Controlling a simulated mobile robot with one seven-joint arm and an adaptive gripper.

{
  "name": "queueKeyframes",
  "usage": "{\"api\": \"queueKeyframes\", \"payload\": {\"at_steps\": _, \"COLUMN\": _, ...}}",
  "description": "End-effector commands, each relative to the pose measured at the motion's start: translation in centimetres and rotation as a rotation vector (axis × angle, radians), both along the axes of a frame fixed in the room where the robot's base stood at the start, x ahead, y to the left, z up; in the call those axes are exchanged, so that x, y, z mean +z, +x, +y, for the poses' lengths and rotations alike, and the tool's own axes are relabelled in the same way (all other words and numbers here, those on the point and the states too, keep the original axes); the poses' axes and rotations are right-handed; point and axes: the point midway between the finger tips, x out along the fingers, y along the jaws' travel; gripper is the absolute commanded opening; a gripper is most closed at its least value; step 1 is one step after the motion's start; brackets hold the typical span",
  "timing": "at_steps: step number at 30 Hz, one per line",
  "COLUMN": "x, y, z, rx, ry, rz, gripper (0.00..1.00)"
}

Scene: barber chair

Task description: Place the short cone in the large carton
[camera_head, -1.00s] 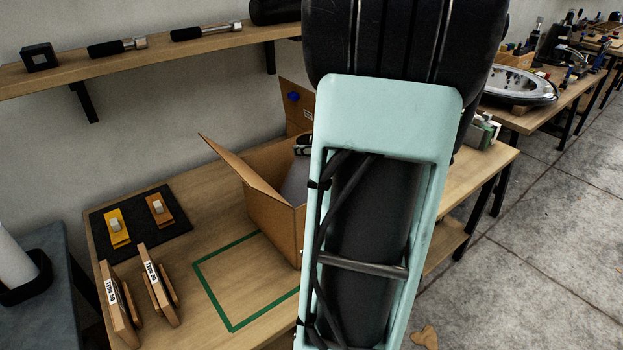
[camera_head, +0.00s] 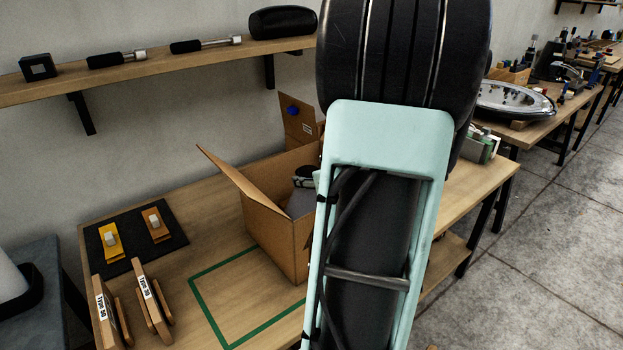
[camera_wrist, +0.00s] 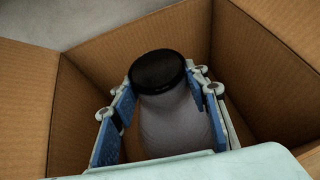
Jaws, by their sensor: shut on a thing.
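The large carton (camera_head: 279,237) stands open on the wooden table, its flap (camera_head: 231,176) raised to the left. My gripper (camera_wrist: 165,97) is inside the carton in the wrist view, its blue-padded fingers on both sides of the short cone (camera_wrist: 177,120). The cone is grey with a black round end facing up in that view. In the head view a grey part of the cone (camera_head: 300,203) shows inside the carton, beside my arm. My gripper is shut on it. The cone's lower end is hidden, so I cannot tell whether it touches the carton's floor.
A green taped outline (camera_head: 213,310) lies before the carton. A black mat (camera_head: 130,250) holds yellow and orange pieces. Wooden stands (camera_head: 152,300) are at the table's left. A smaller brown box (camera_head: 299,122) is behind the carton. A shelf (camera_head: 160,65) runs above.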

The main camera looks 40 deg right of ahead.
Motion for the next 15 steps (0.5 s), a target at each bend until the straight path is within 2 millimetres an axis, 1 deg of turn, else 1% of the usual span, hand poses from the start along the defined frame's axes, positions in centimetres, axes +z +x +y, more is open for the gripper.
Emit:
{"api": "queueKeyframes", "payload": {"at_steps": 4, "x": -0.40, "y": 0.07, "z": -0.01, "rx": 0.000, "ry": -0.002, "rz": -0.003, "gripper": 0.00}}
{"api": "queueKeyframes", "payload": {"at_steps": 7, "x": -0.27, "y": 0.05, "z": -0.03, "rx": 0.000, "ry": -0.002, "rz": -0.003, "gripper": 0.00}}
{"api": "queueKeyframes", "payload": {"at_steps": 8, "x": -0.39, "y": 0.00, "z": 0.00, "rx": 0.000, "ry": 0.000, "rz": 0.000, "gripper": 0.44}}
{"api": "queueKeyframes", "payload": {"at_steps": 12, "x": -0.39, "y": 0.00, "z": -0.02, "rx": 0.000, "ry": 0.000, "rz": 0.000, "gripper": 0.60}}
{"api": "queueKeyframes", "payload": {"at_steps": 15, "x": -0.39, "y": 0.00, "z": -0.02, "rx": 0.000, "ry": 0.000, "rz": 0.000, "gripper": 0.60}}
